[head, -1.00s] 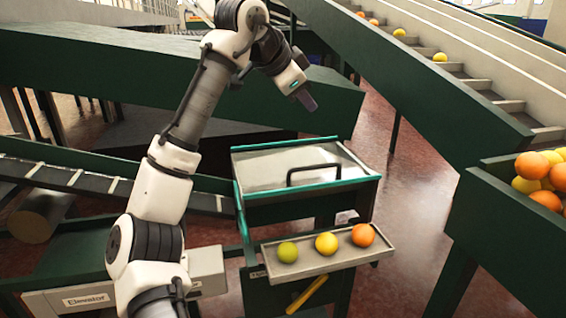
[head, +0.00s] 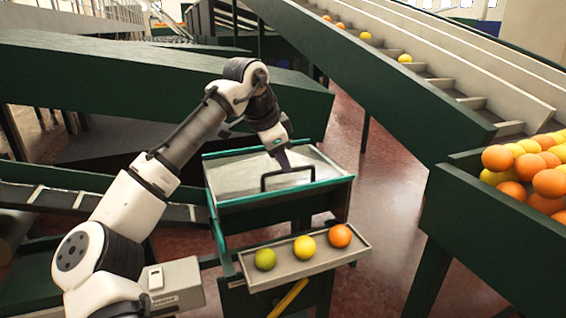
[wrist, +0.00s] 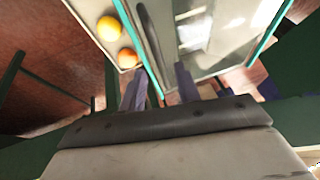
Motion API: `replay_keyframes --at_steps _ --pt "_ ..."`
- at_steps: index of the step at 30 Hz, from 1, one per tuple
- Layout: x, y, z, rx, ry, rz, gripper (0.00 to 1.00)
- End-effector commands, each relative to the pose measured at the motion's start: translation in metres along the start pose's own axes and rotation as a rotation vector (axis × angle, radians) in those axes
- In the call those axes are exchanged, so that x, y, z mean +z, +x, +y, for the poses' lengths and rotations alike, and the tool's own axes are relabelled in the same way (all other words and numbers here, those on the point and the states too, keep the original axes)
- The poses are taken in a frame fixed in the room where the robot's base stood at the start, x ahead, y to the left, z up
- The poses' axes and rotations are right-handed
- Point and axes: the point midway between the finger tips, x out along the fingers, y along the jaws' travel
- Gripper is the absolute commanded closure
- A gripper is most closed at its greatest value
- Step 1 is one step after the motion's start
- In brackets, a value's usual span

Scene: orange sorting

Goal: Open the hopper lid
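The hopper lid (head: 232,180) is a pale metal panel lying closed on the green-rimmed hopper (head: 290,194). A dark bar handle (head: 264,182) stands near its front right edge. My gripper (head: 284,164) is over the lid, right at the handle, pointing down. In the wrist view, my gripper (wrist: 160,90) has its two fingers apart. The dark handle (wrist: 151,42) runs toward the gap between them. I cannot tell whether either finger touches it. The lid (wrist: 215,35) also shows in the wrist view. In the head view, the gripper partly hides the handle.
A small tray (head: 325,262) in front of the hopper holds a green fruit (head: 265,259), a yellow fruit (head: 304,247) and an orange (head: 340,236). A full fruit bin (head: 480,220) stands at right. A sloping conveyor (head: 400,85) is behind.

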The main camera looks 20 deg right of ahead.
Motion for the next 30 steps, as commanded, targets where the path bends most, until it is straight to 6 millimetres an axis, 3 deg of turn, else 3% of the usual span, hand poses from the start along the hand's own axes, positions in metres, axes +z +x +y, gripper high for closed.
replay_keyframes --at_steps 6,15,23,30 --pt "0.0 0.018 0.0 -0.001 0.0 0.0 0.67" --pt "0.0 0.02 0.0 -0.001 0.0 0.001 0.67" --pt "0.0 0.02 0.0 -0.001 0.001 0.001 1.0" --pt "0.0 0.02 0.0 -0.001 0.001 0.0 1.0"
